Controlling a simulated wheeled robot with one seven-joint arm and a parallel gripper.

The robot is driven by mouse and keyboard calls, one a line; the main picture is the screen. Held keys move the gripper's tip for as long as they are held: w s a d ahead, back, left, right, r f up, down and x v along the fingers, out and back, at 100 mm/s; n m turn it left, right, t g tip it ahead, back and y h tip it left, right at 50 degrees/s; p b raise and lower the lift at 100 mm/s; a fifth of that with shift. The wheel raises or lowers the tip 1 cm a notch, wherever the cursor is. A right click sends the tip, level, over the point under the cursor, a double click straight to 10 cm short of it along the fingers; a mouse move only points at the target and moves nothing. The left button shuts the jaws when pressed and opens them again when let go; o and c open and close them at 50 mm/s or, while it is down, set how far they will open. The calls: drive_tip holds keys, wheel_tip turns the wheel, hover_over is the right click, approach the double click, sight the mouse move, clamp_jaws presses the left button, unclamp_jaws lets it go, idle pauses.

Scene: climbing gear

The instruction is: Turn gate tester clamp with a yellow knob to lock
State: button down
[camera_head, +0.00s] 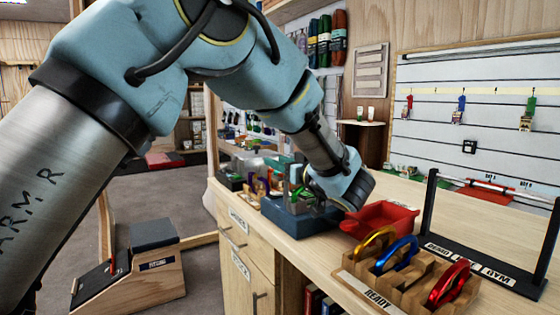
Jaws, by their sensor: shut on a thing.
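The gate tester (290,222) appears to be the dark blue block-like fixture on the bench, left of the red tray. My gripper (318,197) is low over its top, at the right end of the fixture. My wrist covers much of the gripper, and the fingertips are hard to make out. It is shut on a part of the tester, which I take to be the clamp. I cannot make out the yellow knob or the clamp's angle. A small green patch shows beside my wrist.
A red tray (381,219) sits close to the right of my wrist. A wooden rack (412,284) marked READY holds yellow, blue and red carabiners in front. A black frame (486,262) stands at the right. Small gear crowds the bench behind the tester.

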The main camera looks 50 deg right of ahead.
drive_tip(key=shift+r, duration=0.1)
drive_tip(key=c, duration=0.5)
unclamp_jaws()
drive_tip(key=b+v, duration=0.2)
drive_tip(key=v, duration=0.8)
drive_tip(key=shift+s, duration=0.35)
